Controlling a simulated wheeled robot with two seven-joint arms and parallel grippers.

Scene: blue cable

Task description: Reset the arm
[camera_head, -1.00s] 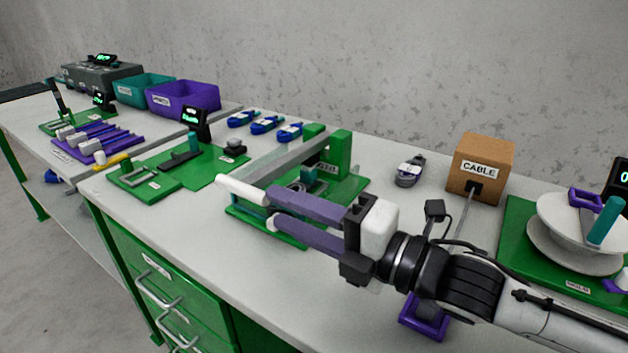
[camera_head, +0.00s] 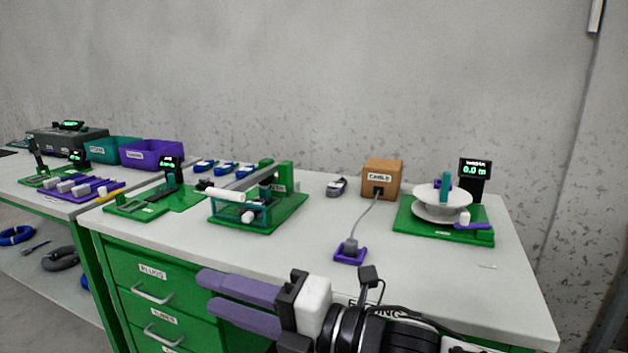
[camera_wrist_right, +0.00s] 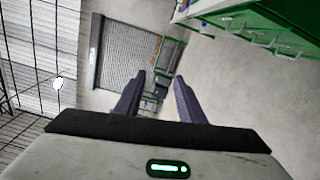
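My right gripper (camera_head: 208,294) is at the bottom of the head view, in front of the workbench's front edge. Its two purple fingers point left with a gap between them, and nothing is held. In the right wrist view the fingers (camera_wrist_right: 158,92) are also apart, with floor and a distant shutter beyond them. The green device with a white-handled lever (camera_head: 228,194) stands on the bench, apart from the gripper. A grey cable (camera_head: 365,219) runs from the cardboard CABLE box (camera_head: 382,180) to a purple holder (camera_head: 350,256). My left gripper is not in view.
A white spool (camera_head: 440,210) on a green base and a lit display (camera_head: 474,170) stand at the right. Green drawers (camera_head: 150,270) are under the bench. The front right benchtop is clear.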

